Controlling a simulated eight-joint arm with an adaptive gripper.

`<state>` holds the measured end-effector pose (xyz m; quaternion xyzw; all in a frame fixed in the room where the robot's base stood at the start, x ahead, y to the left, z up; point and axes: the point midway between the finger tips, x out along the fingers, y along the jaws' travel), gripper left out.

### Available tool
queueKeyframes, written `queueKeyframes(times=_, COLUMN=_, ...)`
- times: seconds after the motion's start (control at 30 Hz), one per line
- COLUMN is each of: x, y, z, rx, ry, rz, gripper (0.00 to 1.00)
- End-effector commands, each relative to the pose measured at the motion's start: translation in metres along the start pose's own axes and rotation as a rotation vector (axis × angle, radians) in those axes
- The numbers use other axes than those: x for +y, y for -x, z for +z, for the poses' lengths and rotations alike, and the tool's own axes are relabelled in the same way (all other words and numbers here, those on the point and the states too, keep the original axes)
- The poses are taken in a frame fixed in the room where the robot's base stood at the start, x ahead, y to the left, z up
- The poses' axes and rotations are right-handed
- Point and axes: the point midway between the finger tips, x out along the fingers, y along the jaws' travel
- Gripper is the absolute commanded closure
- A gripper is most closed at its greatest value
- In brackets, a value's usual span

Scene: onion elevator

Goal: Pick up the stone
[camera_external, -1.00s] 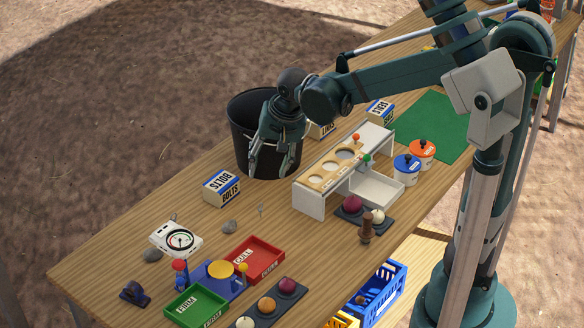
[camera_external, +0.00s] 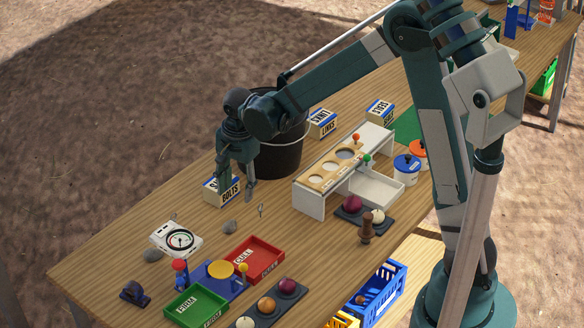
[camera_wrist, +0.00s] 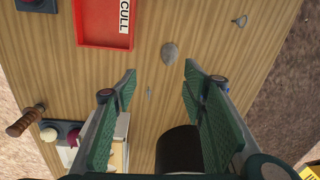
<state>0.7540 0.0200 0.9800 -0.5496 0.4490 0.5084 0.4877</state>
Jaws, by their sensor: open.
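A small grey stone (camera_external: 230,226) lies on the wooden table, in front of the BOLTS box and left of the red CULL tray. The same stone (camera_wrist: 170,52) shows in the wrist view, just beyond and between the fingertips. A second grey stone (camera_external: 153,254) lies farther left, beside the white dial gauge. My gripper (camera_external: 237,194) is open and empty, pointing down above the table near the BOLTS box, behind the first stone.
The BOLTS box (camera_external: 222,190) is partly hidden behind my gripper. A small thin pin (camera_external: 261,210) stands right of the stone. The red CULL tray (camera_external: 255,258) and white dial gauge (camera_external: 176,239) are nearby. A black bucket (camera_external: 275,155) stands behind.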

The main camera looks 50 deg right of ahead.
Motion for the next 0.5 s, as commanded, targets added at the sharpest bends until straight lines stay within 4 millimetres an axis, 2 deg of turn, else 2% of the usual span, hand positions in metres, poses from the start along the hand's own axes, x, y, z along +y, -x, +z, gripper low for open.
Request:
queueKeyframes(times=0.1, x=-0.011, y=-0.022, z=0.000, rx=-0.001, ry=-0.063, rz=0.023, gripper=0.58)
queueKeyframes(times=0.3, x=-0.022, y=-0.053, z=0.001, rx=-0.001, ry=-0.157, rz=0.059, gripper=0.58)
queueKeyframes(times=0.5, x=-0.027, y=-0.069, z=0.001, rx=0.001, ry=-0.207, rz=0.077, gripper=0.58)
